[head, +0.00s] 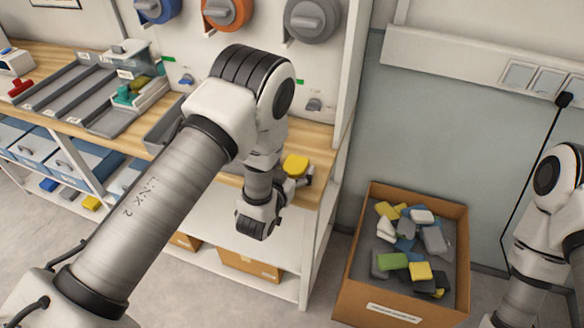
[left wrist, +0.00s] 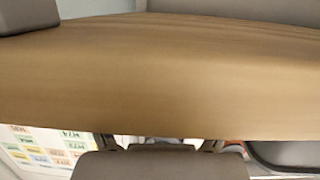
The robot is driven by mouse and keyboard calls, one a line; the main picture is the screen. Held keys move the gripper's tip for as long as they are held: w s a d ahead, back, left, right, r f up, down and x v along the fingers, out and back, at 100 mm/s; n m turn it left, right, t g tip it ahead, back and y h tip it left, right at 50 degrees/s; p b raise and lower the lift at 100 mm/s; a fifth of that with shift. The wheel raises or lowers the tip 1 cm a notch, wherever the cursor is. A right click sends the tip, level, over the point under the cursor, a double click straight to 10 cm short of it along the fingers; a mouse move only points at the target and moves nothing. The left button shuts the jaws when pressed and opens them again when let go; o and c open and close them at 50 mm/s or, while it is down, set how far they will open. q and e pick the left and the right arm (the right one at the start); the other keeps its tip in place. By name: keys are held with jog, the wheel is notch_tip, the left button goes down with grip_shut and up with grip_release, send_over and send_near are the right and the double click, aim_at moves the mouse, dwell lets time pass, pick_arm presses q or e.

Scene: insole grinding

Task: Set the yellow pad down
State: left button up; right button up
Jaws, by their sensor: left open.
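A yellow pad (head: 296,165) is at the right part of the wooden bench in the head view, partly hidden by my left arm and hand. My left gripper (head: 306,177) is right beside it, low at its right side. The gripper is open; its fingers are small and partly hidden here, and I cannot tell whether they touch the pad. The left wrist view shows bare wooden bench top (left wrist: 160,75) across the middle and no yellow pad. My right arm shows at the right edge of the head view, but its gripper is out of frame.
Grey trays (head: 75,95) with small coloured items stand on the bench's left. A cardboard box (head: 362,270) full of mixed pads stands on the floor to the right. Coloured round holders (head: 226,12) hang on the back panel. Shelves with blue bins (head: 40,150) lie below.

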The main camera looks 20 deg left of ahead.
pick_arm(q)
jog(key=shift+s+r, duration=0.1)
jog(key=shift+r, duration=0.15)
jog(key=d+b+v, duration=0.1)
jog(key=b+v, duration=0.2)
jog(key=v, duration=0.8)
jog(key=s+a+f+g+y, duration=0.1)
jog(key=s+a+f+g, duration=0.2)
jog(key=s+f+g, duration=0.2)
jog(key=s+a+f+n+g, duration=0.1)
jog(key=s+a+f+g, duration=0.2)
jog(key=f, duration=0.9)
jog(key=s+g, duration=0.2)
jog(key=s, duration=0.2)
jog(key=shift+s+f+y, duration=0.2)
jog(key=shift+s+y, duration=0.15)
jog(key=shift+y, duration=0.05)
jog(key=shift+o, duration=0.3)
jog(key=s+f+g, duration=0.2)
jog(key=s+g, duration=0.1)
jog(key=s, duration=0.2)
jog(key=s+a+f+g, duration=0.1)
jog(key=s+f+g, duration=0.1)
jog(key=s, duration=0.4)
jog(key=shift+s+f+g+h, duration=0.3)
jog(key=shift+f+g+h, duration=0.05)
jog(key=shift+g+h, duration=0.05)
jog(key=shift+s, duration=0.1)
jog(key=shift+d, duration=0.1)
